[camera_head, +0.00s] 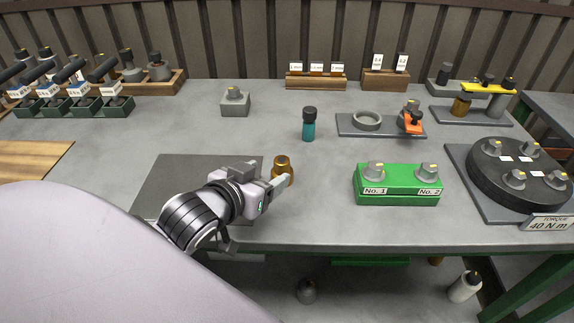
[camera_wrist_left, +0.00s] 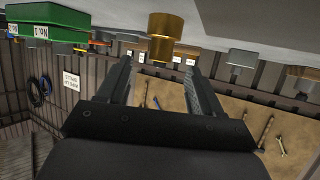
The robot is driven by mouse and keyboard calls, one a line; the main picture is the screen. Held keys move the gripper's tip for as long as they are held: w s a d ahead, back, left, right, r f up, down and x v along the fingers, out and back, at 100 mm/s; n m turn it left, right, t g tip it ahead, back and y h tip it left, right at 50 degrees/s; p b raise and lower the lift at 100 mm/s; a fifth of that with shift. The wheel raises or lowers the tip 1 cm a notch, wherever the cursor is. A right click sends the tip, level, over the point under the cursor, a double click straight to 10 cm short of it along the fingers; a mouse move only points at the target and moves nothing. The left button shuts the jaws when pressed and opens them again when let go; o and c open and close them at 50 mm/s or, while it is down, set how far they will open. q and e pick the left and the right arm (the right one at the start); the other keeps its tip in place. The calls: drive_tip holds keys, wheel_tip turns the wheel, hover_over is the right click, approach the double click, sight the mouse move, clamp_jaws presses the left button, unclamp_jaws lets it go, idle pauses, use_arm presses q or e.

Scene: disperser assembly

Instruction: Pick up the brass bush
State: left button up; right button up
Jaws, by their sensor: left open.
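The brass bush (camera_head: 283,169) is a small gold-coloured stepped cylinder standing on the grey table near the right edge of a dark mat. My left gripper (camera_head: 279,184) reaches in from the left, low over the table, with its fingertips at the bush. In the left wrist view, which looks upside down, the bush (camera_wrist_left: 164,36) stands between and a little beyond the two open fingers (camera_wrist_left: 163,72). I see a gap on both sides, so nothing is gripped. In the head view the fingers hide a small part of the bush's lower side. My right gripper is not in view.
A green block (camera_head: 397,196) marked No. 1 and No. 2 stands right of the bush. A teal bottle with a black cap (camera_head: 309,124) stands behind it. A round black fixture (camera_head: 519,173) is at the far right. The dark mat (camera_head: 165,177) is bare behind my arm.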

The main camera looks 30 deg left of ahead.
sight(279, 164)
use_arm(q)
drive_tip(key=shift+r+x, duration=0.1)
drive_tip(key=shift+x, duration=1.4)
drive_tip(key=shift+r+x, duration=0.15)
drive_tip(key=shift+x, duration=1.4)
drive_tip(key=shift+w, duration=0.1)
clamp_jaws()
